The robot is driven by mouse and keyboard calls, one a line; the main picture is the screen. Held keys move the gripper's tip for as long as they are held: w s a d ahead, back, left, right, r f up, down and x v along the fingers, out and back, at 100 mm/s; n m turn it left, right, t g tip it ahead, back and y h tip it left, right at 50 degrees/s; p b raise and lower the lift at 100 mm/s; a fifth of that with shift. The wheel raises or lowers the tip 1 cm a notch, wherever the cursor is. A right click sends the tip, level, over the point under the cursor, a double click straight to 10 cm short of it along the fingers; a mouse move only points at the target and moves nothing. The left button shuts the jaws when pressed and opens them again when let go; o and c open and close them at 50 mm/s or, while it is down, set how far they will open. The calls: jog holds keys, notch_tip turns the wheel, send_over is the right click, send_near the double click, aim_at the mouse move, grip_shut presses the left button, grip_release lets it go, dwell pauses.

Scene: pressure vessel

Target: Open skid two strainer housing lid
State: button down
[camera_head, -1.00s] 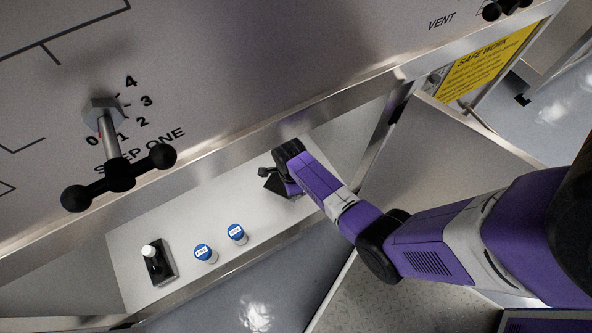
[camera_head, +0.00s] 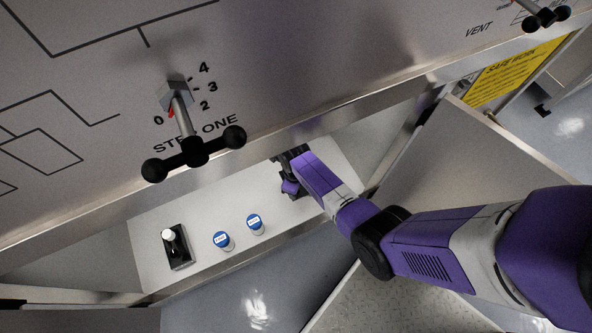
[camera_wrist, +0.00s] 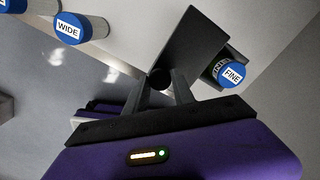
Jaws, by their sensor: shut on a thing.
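The lid looks tilted up. A blue-capped cylinder marked FINE (camera_wrist: 232,75) shows just right of the lid, with dark material around its side. In the head view, my gripper (camera_head: 292,186) is at the far right part of the white shelf, under the panel. There the lid and housing are mostly hidden by my arm and hard to tell apart.
Two blue-capped cylinders (camera_head: 221,241) (camera_head: 255,223) stand on the white shelf (camera_head: 200,210); one is marked WIDE (camera_wrist: 78,28) in the wrist view. A black holder (camera_head: 178,252) with a white-topped piece is at left. The STEP ONE handle (camera_head: 195,152) juts from the panel above.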

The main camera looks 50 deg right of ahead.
dwell(0.3)
jog(key=c, duration=1.1)
grip_release()
jog(key=shift+o, duration=0.2)
notch_tip(320, 180, up, 8)
jog(key=p, duration=0.2)
jog(key=shift+f+p, duration=0.1)
jog(key=shift+p, duration=0.2)
